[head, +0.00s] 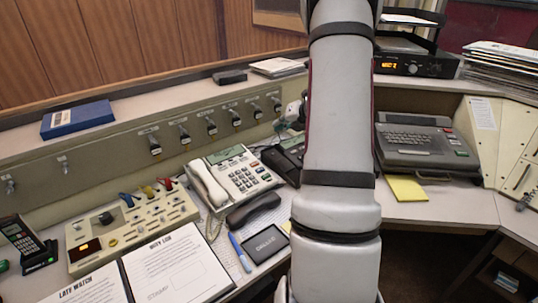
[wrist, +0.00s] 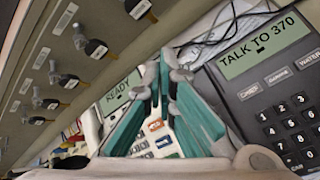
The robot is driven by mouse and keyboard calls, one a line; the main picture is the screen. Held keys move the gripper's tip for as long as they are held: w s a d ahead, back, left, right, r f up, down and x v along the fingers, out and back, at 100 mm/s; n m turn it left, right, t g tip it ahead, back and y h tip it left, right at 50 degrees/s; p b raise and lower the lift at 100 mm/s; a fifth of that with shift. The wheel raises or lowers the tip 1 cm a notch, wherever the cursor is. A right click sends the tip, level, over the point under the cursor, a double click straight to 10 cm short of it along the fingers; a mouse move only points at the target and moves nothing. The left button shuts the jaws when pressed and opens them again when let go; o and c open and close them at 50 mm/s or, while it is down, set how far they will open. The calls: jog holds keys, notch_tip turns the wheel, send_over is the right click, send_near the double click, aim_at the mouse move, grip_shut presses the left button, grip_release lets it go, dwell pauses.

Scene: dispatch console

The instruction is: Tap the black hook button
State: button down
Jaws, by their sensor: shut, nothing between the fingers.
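The black phone (head: 278,162) stands right of the white phone, partly hidden behind my arm. In the wrist view the black phone (wrist: 272,95) fills the right side; its screen reads "TALK TO 370" above dark number keys. I cannot pick out the hook button in either view. A black handset (head: 253,209) lies on the desk in front of the white phone. My gripper (wrist: 161,75) is shut and empty, its teal-padded fingers meeting left of the black phone's screen. In the head view it is mostly hidden behind my arm.
The white phone (head: 229,175), handset on its left, stands beside the black one; its screen reads "READY" in the wrist view (wrist: 121,93). A panel of key switches (head: 183,133) rises behind. A switch box (head: 133,229), papers and a typewriter-like machine (head: 420,145) take up desk room.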

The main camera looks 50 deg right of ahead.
jog(key=shift+f, duration=0.1)
jog(key=f+b, duration=0.2)
jog(key=w+f+b, duration=0.1)
jog(key=f+b, duration=0.1)
jog(key=f, duration=0.1)
jog(key=f+b, duration=0.3)
jog(key=shift+w+d+f, duration=0.15)
jog(key=shift+w+f, duration=0.05)
jog(key=shift+f, duration=0.05)
jog(key=shift+f, duration=0.15)
dwell(1.4)
jog(key=shift+f, duration=0.3)
jog(key=shift+w+f+b, duration=0.1)
jog(key=shift+f+b, duration=0.55)
jog(key=shift+b, duration=0.05)
dwell(1.0)
jog(key=shift+r, duration=0.2)
jog(key=shift+r+p, duration=0.75)
jog(key=shift+r, duration=0.1)
jog(key=shift+s+r+p, duration=0.25)
jog(key=shift+r+p, duration=0.8)
jog(key=shift+r, duration=0.2)
jog(key=shift+s+r+p, duration=0.25)
jog(key=shift+r+p, duration=0.8)
jog(key=shift+r, duration=0.15)
